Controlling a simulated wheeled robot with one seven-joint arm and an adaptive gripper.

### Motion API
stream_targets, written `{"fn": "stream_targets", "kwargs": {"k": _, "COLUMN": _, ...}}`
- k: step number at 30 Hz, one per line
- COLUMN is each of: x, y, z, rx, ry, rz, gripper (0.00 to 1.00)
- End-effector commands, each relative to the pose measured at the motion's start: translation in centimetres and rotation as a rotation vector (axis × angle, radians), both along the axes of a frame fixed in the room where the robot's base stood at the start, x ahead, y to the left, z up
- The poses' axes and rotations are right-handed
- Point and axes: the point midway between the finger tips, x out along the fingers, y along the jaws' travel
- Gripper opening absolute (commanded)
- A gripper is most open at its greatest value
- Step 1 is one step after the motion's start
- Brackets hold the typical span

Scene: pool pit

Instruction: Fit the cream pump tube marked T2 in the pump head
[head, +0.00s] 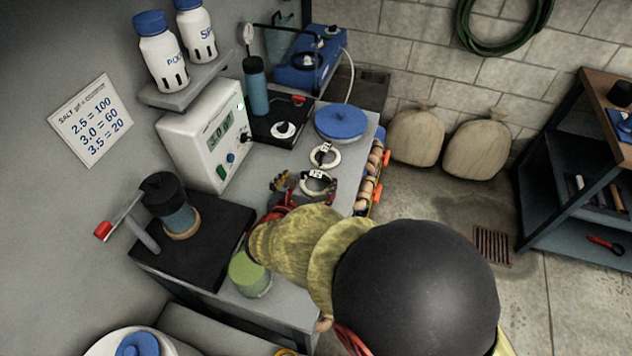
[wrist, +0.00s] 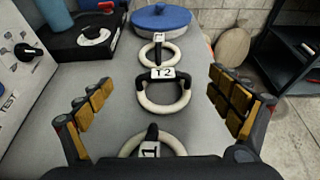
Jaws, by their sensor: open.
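The cream tube marked T2 (wrist: 183,97) is a ring with black end pieces and a white label, lying on the grey bench top. In the head view a cream ring just past my fingers (head: 318,190) seems to be it. My gripper (wrist: 160,98) is open, its tan-padded fingers apart on either side of T2, not visibly touching it. In the head view my gripper (head: 303,188) is low over the bench, partly hidden by my arm. I cannot tell for sure which device holds the pump head.
One cream ring (wrist: 175,54) lies beyond T2 and another (wrist: 130,147) nearer me. A blue-lidded dish (head: 341,123) stands behind. A white display box (head: 207,135), a black-based device with a red-tipped handle (head: 190,245) and a green cup (head: 250,275) stand left.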

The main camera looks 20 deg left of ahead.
Motion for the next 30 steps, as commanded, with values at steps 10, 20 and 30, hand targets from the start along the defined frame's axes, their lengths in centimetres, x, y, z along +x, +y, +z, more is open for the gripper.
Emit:
{"fn": "stream_targets", "kwargs": {"k": 10, "x": 3.8, "y": 0.0, "z": -2.5, "rx": 0.000, "ry": 0.001, "rz": -0.002, "gripper": 0.92}}
{"fn": "stream_targets", "kwargs": {"k": 20, "x": 3.9, "y": 0.1, "z": -2.4, "rx": 0.000, "ry": 0.001, "rz": -0.001, "gripper": 0.86}}
{"fn": "stream_targets", "kwargs": {"k": 30, "x": 3.9, "y": 0.1, "z": -2.4, "rx": 0.000, "ry": 0.001, "rz": -0.001, "gripper": 0.67}}
